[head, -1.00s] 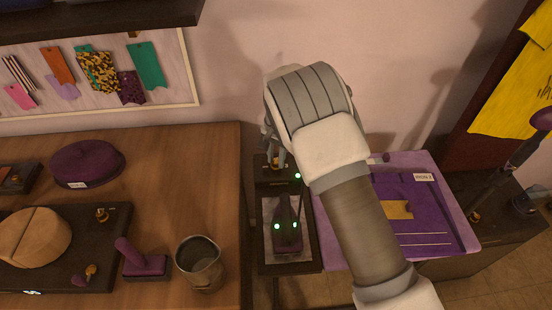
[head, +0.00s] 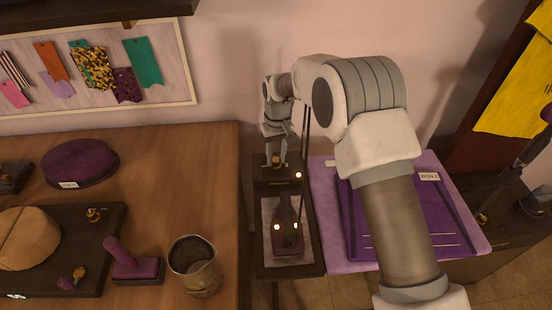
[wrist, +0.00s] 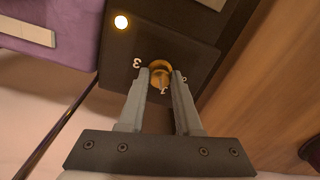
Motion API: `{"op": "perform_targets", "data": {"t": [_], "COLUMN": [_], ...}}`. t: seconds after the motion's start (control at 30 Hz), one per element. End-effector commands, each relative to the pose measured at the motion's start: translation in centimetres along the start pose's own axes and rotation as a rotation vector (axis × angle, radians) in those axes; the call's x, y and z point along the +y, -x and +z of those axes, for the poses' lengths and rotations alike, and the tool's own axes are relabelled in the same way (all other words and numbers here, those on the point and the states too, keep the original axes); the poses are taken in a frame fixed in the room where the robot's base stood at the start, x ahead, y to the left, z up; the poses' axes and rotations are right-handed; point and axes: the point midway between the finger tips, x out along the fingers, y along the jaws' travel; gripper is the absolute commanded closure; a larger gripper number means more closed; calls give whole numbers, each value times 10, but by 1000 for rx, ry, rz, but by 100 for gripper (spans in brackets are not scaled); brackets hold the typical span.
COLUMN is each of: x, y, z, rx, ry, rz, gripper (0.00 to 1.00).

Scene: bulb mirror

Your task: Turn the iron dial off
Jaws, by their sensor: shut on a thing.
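The iron dial (wrist: 160,74) is a small brass knob on a dark control box (wrist: 195,35), with numerals around it, among them a 3 and a 2. In the head view the dial (head: 277,161) sits at the back of the narrow dark stand. My gripper (wrist: 161,80) points down at it, one finger on each side, shut on the knob. The fingers hide part of the dial's face. A lamp (wrist: 121,22) on the box glows warm yellow.
A wooden table (head: 190,150) is close on the left, with a metal cup (head: 195,265) near its right edge. A purple ironing board (head: 465,238) is on the right, partly behind my arm. The wall is close behind the stand.

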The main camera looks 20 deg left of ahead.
Motion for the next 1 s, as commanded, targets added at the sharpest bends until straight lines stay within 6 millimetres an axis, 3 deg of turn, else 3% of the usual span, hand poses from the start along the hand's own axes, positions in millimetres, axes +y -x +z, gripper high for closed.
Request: {"op": "perform_targets", "data": {"t": [1.0], "x": [1], "y": [1], "z": [-2], "rx": [-26], "ry": [930], "rz": [0], "gripper": [100]}}
